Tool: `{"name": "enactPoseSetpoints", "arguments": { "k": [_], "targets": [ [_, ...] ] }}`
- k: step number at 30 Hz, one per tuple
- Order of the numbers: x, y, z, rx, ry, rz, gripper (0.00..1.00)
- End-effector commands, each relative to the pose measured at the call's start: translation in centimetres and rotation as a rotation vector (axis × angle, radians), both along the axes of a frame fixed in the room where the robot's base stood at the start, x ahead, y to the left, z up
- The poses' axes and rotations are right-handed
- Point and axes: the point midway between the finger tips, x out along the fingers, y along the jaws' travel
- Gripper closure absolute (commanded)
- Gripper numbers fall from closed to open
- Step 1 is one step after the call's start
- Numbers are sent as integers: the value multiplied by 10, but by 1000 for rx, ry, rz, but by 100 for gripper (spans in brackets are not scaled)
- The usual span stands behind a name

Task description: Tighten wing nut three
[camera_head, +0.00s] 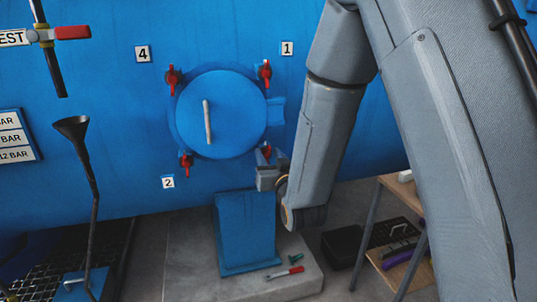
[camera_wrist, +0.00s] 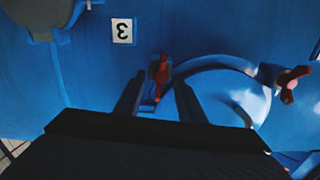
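Wing nut three (camera_head: 266,151) is red and sits at the lower right of the round blue hatch (camera_head: 222,118). In the wrist view, wing nut three (camera_wrist: 159,70) stands under the upside-down label 3 (camera_wrist: 122,31), with its wings roughly upright in the picture. My gripper (camera_head: 268,168) is at the hatch's lower right, close to this nut. In the wrist view my gripper (camera_wrist: 159,84) is open, with one dark finger on each side of the nut and visible gaps between. Whether the nut is fully between the fingertips in depth, I cannot tell. Label 3 is hidden in the head view.
Other red wing nuts sit at the upper right (camera_head: 265,71), upper left (camera_head: 172,77) and lower left (camera_head: 186,163) of the hatch. A blue pedestal (camera_head: 247,232) stands below. A wooden shelf (camera_head: 412,277) is at the right. A funnel (camera_head: 72,127) is at the left.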

Motion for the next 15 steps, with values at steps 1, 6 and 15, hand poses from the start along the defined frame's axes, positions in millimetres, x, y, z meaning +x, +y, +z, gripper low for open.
{"name": "enactPoseSetpoints", "arguments": {
  "k": [1, 6, 15],
  "targets": [
    [4, 1, 0, 0, 0, 0, 64],
    [8, 2, -1, 0, 1, 0, 64],
    [8, 2, 0, 0, 1, 0, 84]
  ]
}}
